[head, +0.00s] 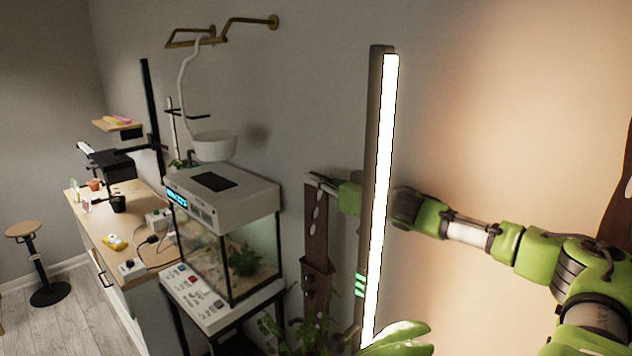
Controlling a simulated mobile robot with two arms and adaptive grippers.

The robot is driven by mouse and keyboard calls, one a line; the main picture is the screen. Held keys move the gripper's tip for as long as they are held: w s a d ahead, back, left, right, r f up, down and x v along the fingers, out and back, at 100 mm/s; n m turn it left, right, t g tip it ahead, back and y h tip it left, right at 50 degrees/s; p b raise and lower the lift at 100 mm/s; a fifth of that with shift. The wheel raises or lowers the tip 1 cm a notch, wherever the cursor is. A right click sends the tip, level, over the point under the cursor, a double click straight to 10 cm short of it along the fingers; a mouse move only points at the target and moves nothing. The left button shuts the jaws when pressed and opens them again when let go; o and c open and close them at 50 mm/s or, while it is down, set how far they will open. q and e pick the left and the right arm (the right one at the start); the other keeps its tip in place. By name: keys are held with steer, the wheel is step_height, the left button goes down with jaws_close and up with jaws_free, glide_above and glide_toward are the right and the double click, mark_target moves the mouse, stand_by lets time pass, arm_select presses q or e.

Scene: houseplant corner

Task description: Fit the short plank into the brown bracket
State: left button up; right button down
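A dark brown plank (318,237) with pale oval marks stands upright near the wall in the head view, right of the fish tank. The brown bracket (318,287) is directly below it, and the plank's lower end meets the bracket's top. I cannot tell how deep the plank sits in it. My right gripper (322,182) reaches in from the right, behind the lit tube, and its fingers are at the plank's upper end. It looks shut on the plank. The tube hides part of the gripper and wrist. My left gripper is not in view.
A tall lit tube lamp (384,190) stands in front of my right arm. Green leaves (396,338) rise at its foot. A fish tank (230,245) on a stand is to the left, with a cluttered wooden counter (112,232) and a stool (24,229) beyond.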

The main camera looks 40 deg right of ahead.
mark_target(305, 195)
steer(key=shift+f+b, duration=1.1)
steer(key=shift+f, duration=1.7)
steer(key=c, duration=2.2)
jaws_free()
step_height(305, 195, up, 10)
